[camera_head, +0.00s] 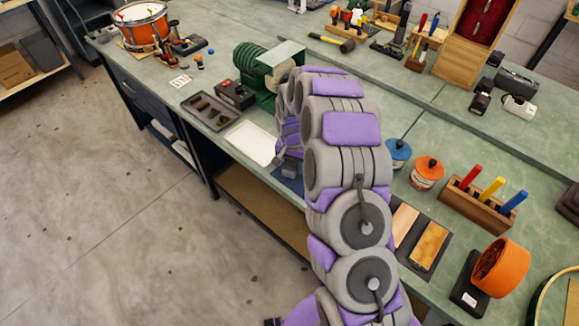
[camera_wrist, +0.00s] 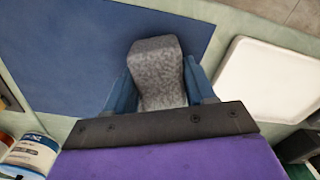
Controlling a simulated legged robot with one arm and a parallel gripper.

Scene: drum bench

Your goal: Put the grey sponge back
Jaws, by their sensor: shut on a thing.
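The grey sponge (camera_wrist: 158,75) is a speckled block between the two blue fingers of my gripper (camera_wrist: 160,85) in the wrist view. My gripper is shut on it and holds it over or on a dark blue mat (camera_wrist: 60,60); I cannot tell whether the sponge touches the mat. In the head view the sponge (camera_head: 291,166) shows small beside my arm, near the front edge of the bench. The blue mat (camera_head: 287,184) is partly hidden there by my arm.
A white tray (camera_head: 251,144) lies beside the mat, also seen in the wrist view (camera_wrist: 268,80). A dark tray (camera_head: 209,111) and a green machine (camera_head: 262,70) stand beyond. A blue-lidded tin (camera_head: 398,152) and an orange-lidded tin (camera_head: 426,172) stand right of my arm.

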